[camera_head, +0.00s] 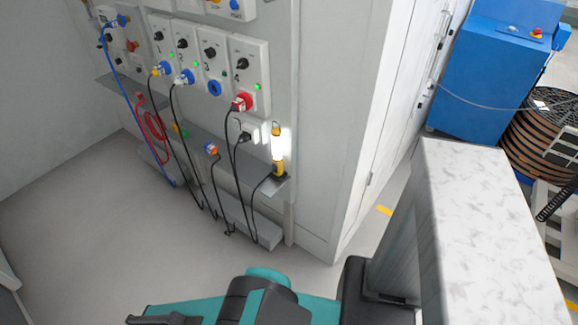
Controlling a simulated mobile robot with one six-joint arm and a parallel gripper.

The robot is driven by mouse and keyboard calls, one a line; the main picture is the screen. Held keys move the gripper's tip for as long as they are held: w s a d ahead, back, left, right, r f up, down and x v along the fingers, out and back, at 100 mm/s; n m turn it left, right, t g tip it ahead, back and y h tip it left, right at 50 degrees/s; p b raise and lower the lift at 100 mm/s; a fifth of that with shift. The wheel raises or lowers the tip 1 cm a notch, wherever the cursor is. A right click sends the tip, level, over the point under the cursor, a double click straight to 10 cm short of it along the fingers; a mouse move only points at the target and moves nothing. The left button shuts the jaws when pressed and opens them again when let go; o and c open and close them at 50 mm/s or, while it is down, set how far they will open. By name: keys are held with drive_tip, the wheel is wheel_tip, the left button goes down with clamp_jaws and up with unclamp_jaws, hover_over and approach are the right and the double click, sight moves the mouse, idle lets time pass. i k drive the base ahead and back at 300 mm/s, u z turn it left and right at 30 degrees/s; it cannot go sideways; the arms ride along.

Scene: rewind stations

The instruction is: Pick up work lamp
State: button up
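The work lamp (280,149) stands upright at the right end of the narrow grey wall shelf (230,163). Parts of my teal and black arm (262,298) show at the bottom edge, well below and apart from the lamp. I cannot make out my gripper's fingers in this view.
Numbered socket boxes (248,72) with plugs line the wall left of the lamp, and black, blue and red cables hang down. A grey ledge (245,222) runs low along the wall. Grey floor (110,220) is clear at left. A blue machine (490,75) and cable reels (545,135) stand at right.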

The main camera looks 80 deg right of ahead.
sight(277, 161)
drive_tip(key=u, duration=0.2)
drive_tip(key=k, duration=0.55)
drive_tip(key=u, duration=0.65)
drive_tip(key=k, duration=0.95)
drive_tip(key=z, duration=0.15)
drive_tip(key=i, duration=0.9)
drive_tip(key=u, duration=0.1)
